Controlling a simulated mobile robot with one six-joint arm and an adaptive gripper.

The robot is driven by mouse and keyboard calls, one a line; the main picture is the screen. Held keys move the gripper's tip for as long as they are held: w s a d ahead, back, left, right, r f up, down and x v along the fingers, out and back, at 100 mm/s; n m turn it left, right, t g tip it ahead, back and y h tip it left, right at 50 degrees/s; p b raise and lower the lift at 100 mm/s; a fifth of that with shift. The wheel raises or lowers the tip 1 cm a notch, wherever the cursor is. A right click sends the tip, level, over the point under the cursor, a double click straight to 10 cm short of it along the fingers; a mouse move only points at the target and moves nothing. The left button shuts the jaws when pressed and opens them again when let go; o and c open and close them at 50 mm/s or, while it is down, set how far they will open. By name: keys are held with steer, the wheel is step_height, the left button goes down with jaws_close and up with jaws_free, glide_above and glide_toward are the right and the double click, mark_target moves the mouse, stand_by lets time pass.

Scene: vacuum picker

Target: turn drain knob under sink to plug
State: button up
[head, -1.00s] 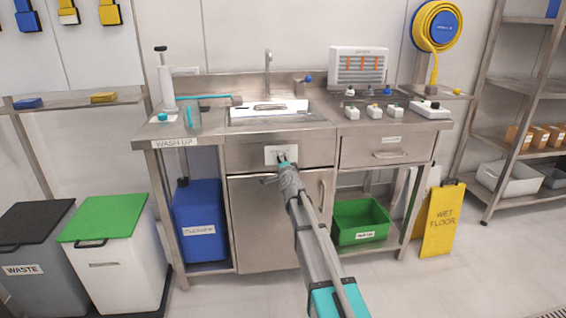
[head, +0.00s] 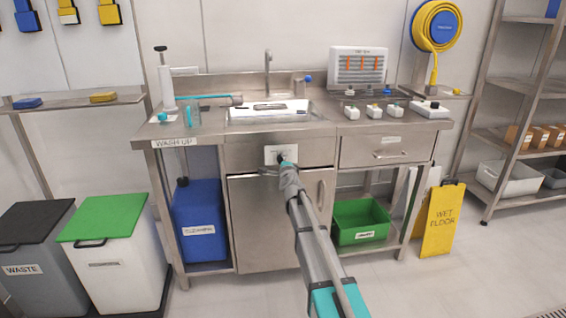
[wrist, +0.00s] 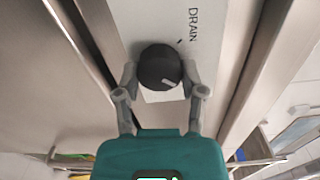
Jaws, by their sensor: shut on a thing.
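The drain knob (wrist: 160,67) is round and dark with a pale pointer line, which aims to the lower right in the wrist view. It sits on a pale plate (wrist: 200,45) marked DRAIN. My gripper (wrist: 159,72) has one finger on each side of the knob and is shut on it. In the head view the plate (head: 270,155) is on the steel panel below the sink (head: 245,118), and my gripper (head: 283,163) reaches it from the front. The knob is mostly hidden there by my gripper.
A cabinet door (head: 262,225) with an upright handle (head: 321,195) is just below the panel. A drawer (head: 375,152) is to the right. A blue canister (head: 200,220) and a green bin (head: 360,222) stand under the counter. The floor in front is clear.

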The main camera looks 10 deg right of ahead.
steer(key=shift+w, duration=0.1)
steer(key=o, duration=1.1)
steer(key=shift+o, duration=0.2)
steer(key=s, duration=1.2)
